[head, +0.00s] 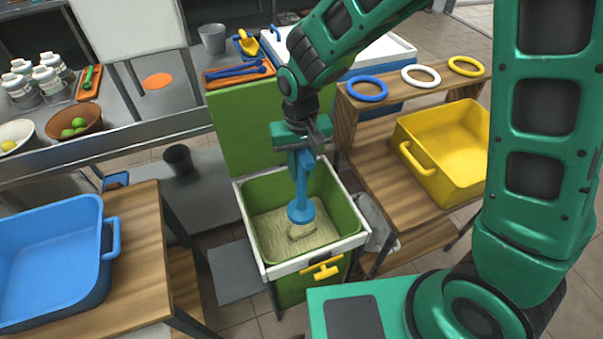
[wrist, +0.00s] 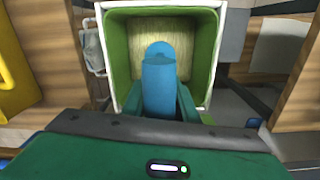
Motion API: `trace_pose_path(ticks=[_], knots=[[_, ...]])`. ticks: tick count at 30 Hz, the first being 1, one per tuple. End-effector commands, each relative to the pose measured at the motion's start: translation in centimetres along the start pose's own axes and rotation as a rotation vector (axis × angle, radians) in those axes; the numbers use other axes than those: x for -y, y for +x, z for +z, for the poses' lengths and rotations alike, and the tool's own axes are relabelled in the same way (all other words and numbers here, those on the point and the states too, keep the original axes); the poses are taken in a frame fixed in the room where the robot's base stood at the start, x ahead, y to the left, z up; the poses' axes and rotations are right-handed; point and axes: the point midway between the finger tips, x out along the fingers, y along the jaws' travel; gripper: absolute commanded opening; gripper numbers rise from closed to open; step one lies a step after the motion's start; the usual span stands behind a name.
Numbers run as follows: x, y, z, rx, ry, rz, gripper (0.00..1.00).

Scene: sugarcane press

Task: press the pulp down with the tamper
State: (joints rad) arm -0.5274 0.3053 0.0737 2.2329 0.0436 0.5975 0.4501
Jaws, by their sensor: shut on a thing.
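The blue tamper (head: 301,196) hangs upright from my gripper (head: 301,150), its round foot down inside the green-lined press box (head: 257,195). The pale, fibrous pulp (head: 275,230) covers the bottom of the box. A paler lump lies right beside and below the tamper's foot; I cannot tell whether the foot touches it. In the wrist view my gripper (wrist: 160,105) is shut on the tamper (wrist: 158,80), with the pulp (wrist: 195,50) behind it.
A yellow handle (head: 322,271) sticks out from the box front. A yellow bin (head: 445,155) stands on the wooden bench to the right, below several rings. A blue bin (head: 55,265) stands on the wooden table at left. The green lid (head: 245,130) stands open behind the box.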

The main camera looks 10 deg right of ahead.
Motion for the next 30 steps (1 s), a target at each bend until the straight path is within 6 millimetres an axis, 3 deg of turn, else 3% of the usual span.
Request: trace_pose_path(ticks=[19,30], knots=[[0.0,-5.5,0.0,-0.001,0.000,-0.001,0.00],[-0.1,-6.2,0.0,0.000,0.000,0.000,0.00]])
